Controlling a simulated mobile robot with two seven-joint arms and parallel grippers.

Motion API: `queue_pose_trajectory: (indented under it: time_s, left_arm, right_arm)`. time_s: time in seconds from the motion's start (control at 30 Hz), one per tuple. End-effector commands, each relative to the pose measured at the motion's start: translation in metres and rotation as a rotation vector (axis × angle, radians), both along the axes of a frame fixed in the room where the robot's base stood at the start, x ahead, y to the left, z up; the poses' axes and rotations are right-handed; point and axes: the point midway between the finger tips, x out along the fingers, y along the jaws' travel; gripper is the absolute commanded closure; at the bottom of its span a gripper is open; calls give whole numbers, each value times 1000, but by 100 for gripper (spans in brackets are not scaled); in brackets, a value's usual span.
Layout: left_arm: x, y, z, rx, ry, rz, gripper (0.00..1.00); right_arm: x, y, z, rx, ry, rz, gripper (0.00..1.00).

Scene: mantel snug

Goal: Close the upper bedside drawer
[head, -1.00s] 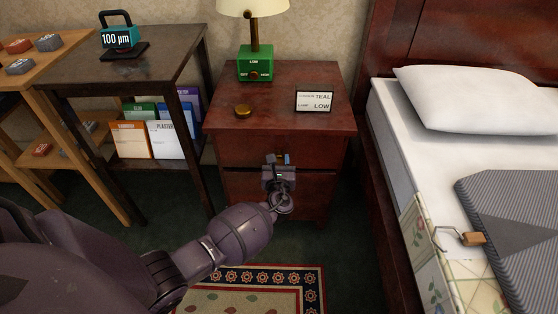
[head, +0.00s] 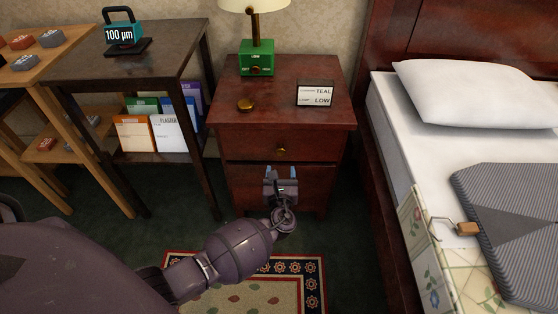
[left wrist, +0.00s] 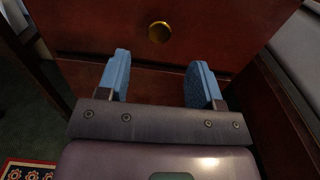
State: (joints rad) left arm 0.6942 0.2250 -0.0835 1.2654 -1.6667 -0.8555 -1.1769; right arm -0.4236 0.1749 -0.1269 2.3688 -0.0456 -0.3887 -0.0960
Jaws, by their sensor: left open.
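The bedside cabinet (head: 333,125) is reddish-brown wood with two drawers. Its upper drawer (head: 245,146) has a round brass knob (head: 281,150) and looks flush with the cabinet front. The upper drawer front also shows in the left wrist view (left wrist: 215,32), with the knob (left wrist: 159,32) beyond the fingers. My left gripper (head: 281,173) is open and empty, in front of the cabinet just below the knob. Its two blue fingertips (left wrist: 158,82) point toward the drawer fronts, and I cannot tell whether they touch. The lower drawer (head: 313,185) is partly hidden behind this gripper. My right gripper is not in view.
A dark side table (head: 175,50) stands left, the bed (head: 395,130) right. A patterned rug (head: 310,262) lies in front.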

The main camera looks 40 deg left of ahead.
Motion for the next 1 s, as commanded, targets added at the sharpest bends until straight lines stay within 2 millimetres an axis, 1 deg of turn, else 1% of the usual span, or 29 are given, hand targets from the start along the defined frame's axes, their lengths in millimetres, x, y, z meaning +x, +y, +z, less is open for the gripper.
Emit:
queue_pose_trajectory:
  time_s: [0.1, 0.3, 0.83, 0.87, 0.93, 0.97, 1.0]
  left_arm:
    - [-12, -9, 2, -2, -3, 0, 40]
    - [-22, -15, 1, -1, -1, 0, 40]
    - [-23, -15, 0, -1, -1, 0, 40]
    - [-22, -15, 2, -1, -3, 0, 40]
    - [-18, -15, 14, 0, -17, 0, 40]
    - [-14, -15, 22, 0, -28, 0, 40]
    - [-9, -15, 38, -1, -47, 0, 40]
  right_arm:
    - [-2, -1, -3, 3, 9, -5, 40]
    - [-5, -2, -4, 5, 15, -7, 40]
    - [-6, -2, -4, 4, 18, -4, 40]
    - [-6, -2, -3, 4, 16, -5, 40]
    - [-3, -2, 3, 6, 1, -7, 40]
    - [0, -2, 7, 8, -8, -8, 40]
    - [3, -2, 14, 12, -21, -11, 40]
